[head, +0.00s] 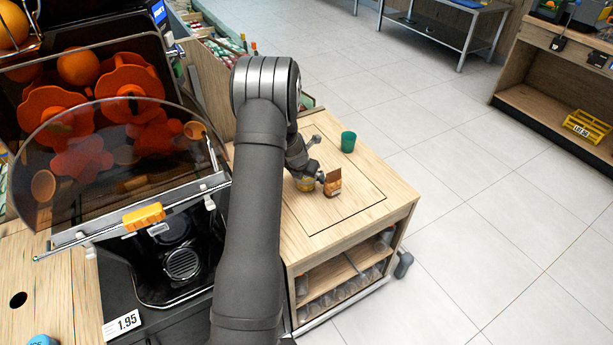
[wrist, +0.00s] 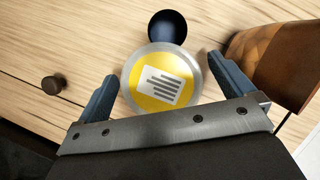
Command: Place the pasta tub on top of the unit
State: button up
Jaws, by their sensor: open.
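The tub (wrist: 160,80) is round, with a clear rim and a yellow top bearing a white label with dark lines. My gripper (wrist: 162,68) is open, one blue finger on each side of the tub; I cannot tell whether they touch it. In the head view, the tub (head: 305,185) shows as a small yellow piece beneath my gripper (head: 308,170), partly hidden by it. It appears to stand on the wooden top of a low shelf unit (head: 350,225).
A brown packet (head: 332,183) stands close to the tub's right, also in the wrist view (wrist: 275,65). A green cup (head: 348,141) is farther back. A dark round thing (wrist: 167,27) is just beyond the tub. The orange juicer (head: 125,130) stands left of my arm.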

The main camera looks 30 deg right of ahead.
jog(key=v, duration=1)
jog(key=shift+a+r, duration=0.1)
jog(key=shift+r, duration=0.25)
jog(key=shift+c, duration=0.2)
